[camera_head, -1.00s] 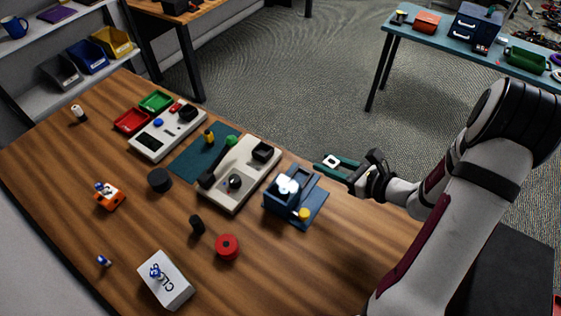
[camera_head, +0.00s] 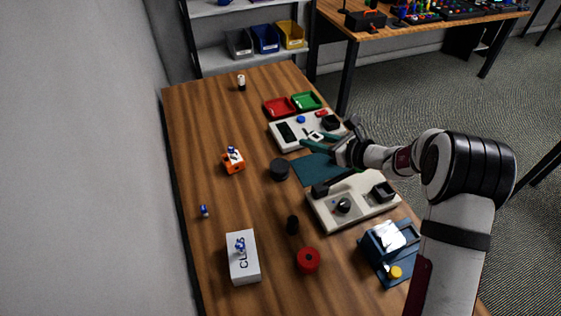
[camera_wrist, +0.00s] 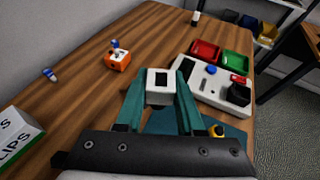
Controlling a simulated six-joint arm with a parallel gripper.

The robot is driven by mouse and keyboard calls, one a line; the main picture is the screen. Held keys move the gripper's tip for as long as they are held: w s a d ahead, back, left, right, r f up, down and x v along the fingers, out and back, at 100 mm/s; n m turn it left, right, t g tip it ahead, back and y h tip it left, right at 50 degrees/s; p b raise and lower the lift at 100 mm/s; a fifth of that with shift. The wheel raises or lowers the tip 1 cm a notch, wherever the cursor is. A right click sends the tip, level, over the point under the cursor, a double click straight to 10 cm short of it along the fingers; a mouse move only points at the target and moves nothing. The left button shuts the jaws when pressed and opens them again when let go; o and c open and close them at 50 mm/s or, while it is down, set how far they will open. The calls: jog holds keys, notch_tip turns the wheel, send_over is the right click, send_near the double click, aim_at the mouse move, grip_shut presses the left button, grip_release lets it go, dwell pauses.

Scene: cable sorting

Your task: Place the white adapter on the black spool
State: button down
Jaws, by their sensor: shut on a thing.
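My gripper (camera_head: 318,140) has teal fingers shut on the white adapter (camera_head: 315,136), a small white block with a dark square opening. In the head view it is held in the air, overlapping the near edge of the far white panel. The wrist view shows the adapter (camera_wrist: 151,76) between the fingertips of my gripper (camera_wrist: 161,80). A short, wide black cylinder, seemingly the black spool (camera_head: 279,170), stands on the wooden table, left of and nearer than my gripper. I cannot make it out in the wrist view, where my gripper covers much of the table.
The far white panel (camera_head: 288,143) has red and green trays behind it. An orange block (camera_head: 233,160) stands left of the black cylinder. A slim black piece (camera_head: 292,225), a red spool (camera_head: 308,260) and a white CLIPS box (camera_head: 243,264) stand nearer. The table's left side has free room.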

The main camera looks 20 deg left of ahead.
send_over(279, 164)
jog(key=f, duration=0.5)
jog(key=shift+s+d+f, duration=0.1)
jog(key=shift+d+f, duration=0.1)
jog(key=shift+f, duration=0.05)
jog(key=shift+a+f, duration=0.2)
jog(key=shift+f, duration=2)
jog(key=c, duration=0.5)
grip_release()
jog(key=shift+f, duration=0.1)
